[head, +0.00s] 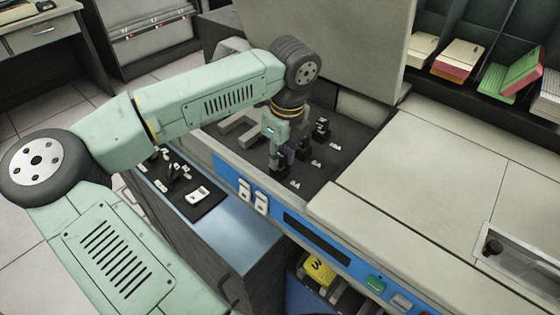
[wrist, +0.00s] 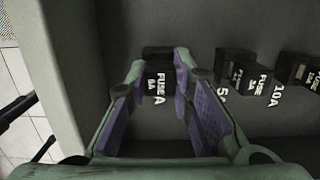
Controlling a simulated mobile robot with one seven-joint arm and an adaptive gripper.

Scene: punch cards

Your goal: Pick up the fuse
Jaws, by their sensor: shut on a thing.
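A dark fuse (wrist: 157,82) with white "FUSE" lettering sits between the purple-padded fingers of my gripper (wrist: 160,62) in the wrist view. My gripper is shut on it. Its current rating is too small to read surely. Its lower part and socket are hard to make out, so I cannot tell if it is seated. In the head view my gripper (head: 281,152) points down into the open dark bay of the machine, and the held fuse is mostly hidden there.
A second fuse (wrist: 238,72) and a third (wrist: 300,68) stand to the right in the wrist view, beside white "5A" and "10A" floor labels. A grey bay wall (wrist: 62,70) rises close on the left. Loose parts lie on a dark mat (head: 208,207) in the head view.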

